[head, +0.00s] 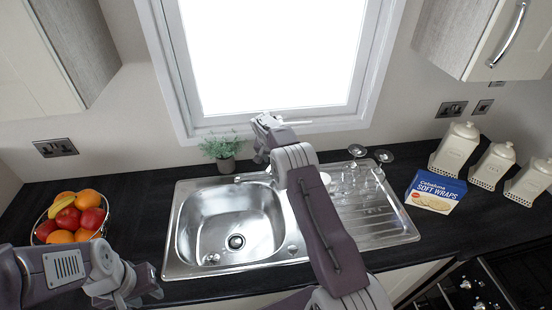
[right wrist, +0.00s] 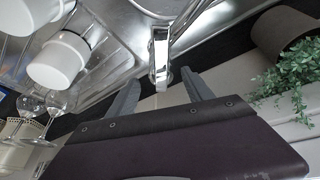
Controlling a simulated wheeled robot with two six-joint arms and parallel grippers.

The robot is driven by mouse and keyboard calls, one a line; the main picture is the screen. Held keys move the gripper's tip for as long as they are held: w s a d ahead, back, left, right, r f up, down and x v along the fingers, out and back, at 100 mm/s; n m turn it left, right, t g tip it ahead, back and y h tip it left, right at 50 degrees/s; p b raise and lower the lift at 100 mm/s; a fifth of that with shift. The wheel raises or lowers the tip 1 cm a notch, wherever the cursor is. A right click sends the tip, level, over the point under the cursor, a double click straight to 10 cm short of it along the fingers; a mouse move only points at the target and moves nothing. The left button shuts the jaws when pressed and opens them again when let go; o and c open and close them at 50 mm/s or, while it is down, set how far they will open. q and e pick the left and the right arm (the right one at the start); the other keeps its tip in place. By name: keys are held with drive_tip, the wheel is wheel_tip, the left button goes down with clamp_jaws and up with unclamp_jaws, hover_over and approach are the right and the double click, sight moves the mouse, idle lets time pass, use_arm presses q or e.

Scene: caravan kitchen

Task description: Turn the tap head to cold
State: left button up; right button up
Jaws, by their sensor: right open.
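The chrome tap (head: 252,178) stands at the back edge of the sink (head: 178,226), its spout reaching left over the bowl. Its upper part is hidden behind my right arm in the head view. In the right wrist view the tap (right wrist: 160,62) shows between and just beyond the two spread fingers of my right gripper (right wrist: 160,86). The gripper is open, and I cannot tell whether a finger touches the tap. My left gripper (head: 138,284) is low at the left, in front of the counter, away from the tap; its jaw opening is unclear.
A potted plant (head: 222,150) stands behind the sink, close to the tap. A fruit bowl (head: 72,218), a wraps box (head: 435,190) and canisters (head: 455,148) stand on the counter.

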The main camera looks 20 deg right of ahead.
drive_tip(key=x, duration=0.2)
drive_tip(key=shift+w+f, duration=0.2)
drive_tip(key=shift+w, duration=0.1)
drive_tip(key=shift+d+f, duration=0.1)
drive_tip(key=shift+f, duration=0.1)
drive_tip(key=shift+s+r, duration=0.15)
drive_tip(key=shift+s, duration=0.05)
drive_tip(key=shift+c, duration=0.7)
clamp_jaws()
